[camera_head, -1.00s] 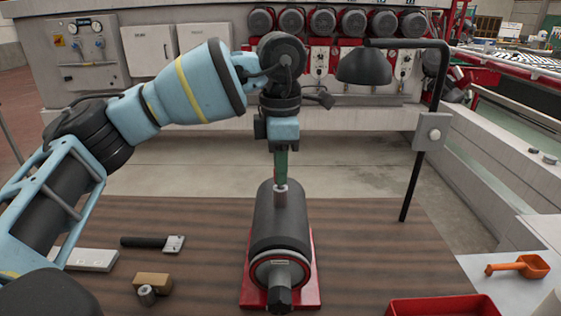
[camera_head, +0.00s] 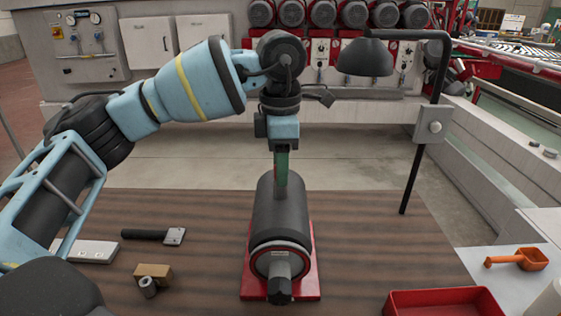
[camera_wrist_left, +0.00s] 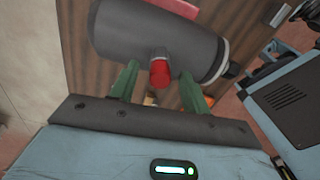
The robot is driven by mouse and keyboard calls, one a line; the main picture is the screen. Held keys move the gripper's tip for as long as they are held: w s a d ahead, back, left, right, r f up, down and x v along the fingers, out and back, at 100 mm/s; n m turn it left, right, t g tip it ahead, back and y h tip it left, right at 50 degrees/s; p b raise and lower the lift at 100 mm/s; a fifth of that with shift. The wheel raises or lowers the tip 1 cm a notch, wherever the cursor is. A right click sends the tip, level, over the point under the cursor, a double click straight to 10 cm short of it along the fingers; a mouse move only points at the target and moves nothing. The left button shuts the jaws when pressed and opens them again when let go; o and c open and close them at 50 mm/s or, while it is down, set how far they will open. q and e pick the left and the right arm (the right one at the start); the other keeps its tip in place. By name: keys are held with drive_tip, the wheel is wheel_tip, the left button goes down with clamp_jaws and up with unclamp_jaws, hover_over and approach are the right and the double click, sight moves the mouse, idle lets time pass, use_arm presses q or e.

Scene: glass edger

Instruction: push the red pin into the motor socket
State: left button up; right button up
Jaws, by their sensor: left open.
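The dark grey cylindrical motor (camera_head: 281,218) lies on a red base plate (camera_head: 311,265) on the table. In the left wrist view, the motor (camera_wrist_left: 160,35) carries a short socket on its side facing the camera, and the red pin (camera_wrist_left: 159,73) sticks out of it. My left gripper (camera_head: 281,183) has green fingers and points down at the top of the motor. In the wrist view its fingers stand apart, one either side of the pin. How deep the pin sits in the socket is not clear. The pin is hidden in the head view. My right gripper is not in view.
A black-handled tool (camera_head: 155,235), a wooden block (camera_head: 153,271) and a small metal cylinder (camera_head: 148,287) lie left of the motor. A red tray (camera_head: 445,300) and an orange scoop (camera_head: 520,260) are at the right. A black lamp (camera_head: 366,57) stands behind right.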

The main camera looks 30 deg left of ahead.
use_arm(q)
wheel_tip(320, 180, up, 8)
drive_tip(key=shift+f, duration=0.1)
idle(0.4)
idle(0.7)
